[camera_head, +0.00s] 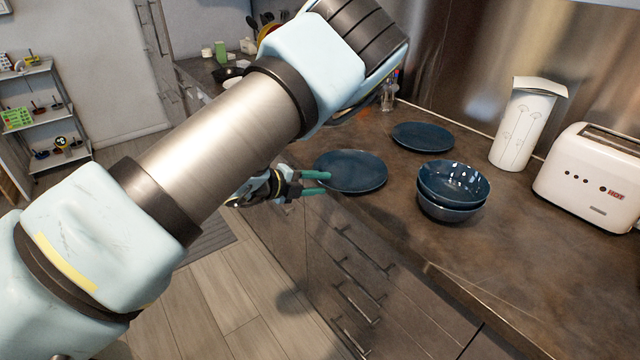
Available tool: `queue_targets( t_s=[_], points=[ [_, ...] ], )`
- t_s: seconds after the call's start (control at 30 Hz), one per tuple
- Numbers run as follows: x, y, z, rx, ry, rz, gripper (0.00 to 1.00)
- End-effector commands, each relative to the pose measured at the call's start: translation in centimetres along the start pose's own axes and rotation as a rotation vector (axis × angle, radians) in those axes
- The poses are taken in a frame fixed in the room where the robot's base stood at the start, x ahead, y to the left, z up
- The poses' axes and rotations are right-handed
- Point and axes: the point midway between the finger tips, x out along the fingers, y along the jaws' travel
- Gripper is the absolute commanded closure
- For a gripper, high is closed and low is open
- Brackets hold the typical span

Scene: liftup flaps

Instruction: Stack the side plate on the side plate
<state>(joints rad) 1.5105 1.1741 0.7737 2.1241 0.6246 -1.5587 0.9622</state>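A dark blue side plate (352,172) lies near the front edge of the counter. A second dark blue side plate (422,137) lies farther back and to the right, against the wall side. The two plates are apart, and both look flat and empty. My gripper (325,183) is at the left rim of the nearer plate, over the counter edge. Its two teal fingers are spread with a gap between them. The upper finger overlaps the rim in the picture; I cannot tell whether either finger touches the plate.
Two stacked blue bowls (453,187) stand right of the nearer plate. A white canister (526,125) and a white toaster (592,178) stand along the back wall. Glass bottles (388,95) stand behind the plates. The counter (500,260) is clear in front of the toaster.

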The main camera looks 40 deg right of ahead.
Motion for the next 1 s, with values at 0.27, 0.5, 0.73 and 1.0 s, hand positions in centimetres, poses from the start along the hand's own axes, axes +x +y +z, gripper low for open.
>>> queue_targets(
  t_s=[0.27, 0.5, 0.73, 1.0],
  points=[
    [-5.2, 0.3, 0.2, -0.002, -0.006, -0.001, 0.62],
    [-9.6, 0.2, 0.1, -0.001, -0.003, -0.001, 0.62],
    [-11.4, 0.1, 0.0, -0.001, 0.0, 0.0, 0.62],
    [-11.9, 0.2, 1.0, -0.028, -0.036, 0.004, 0.62]
  ],
)
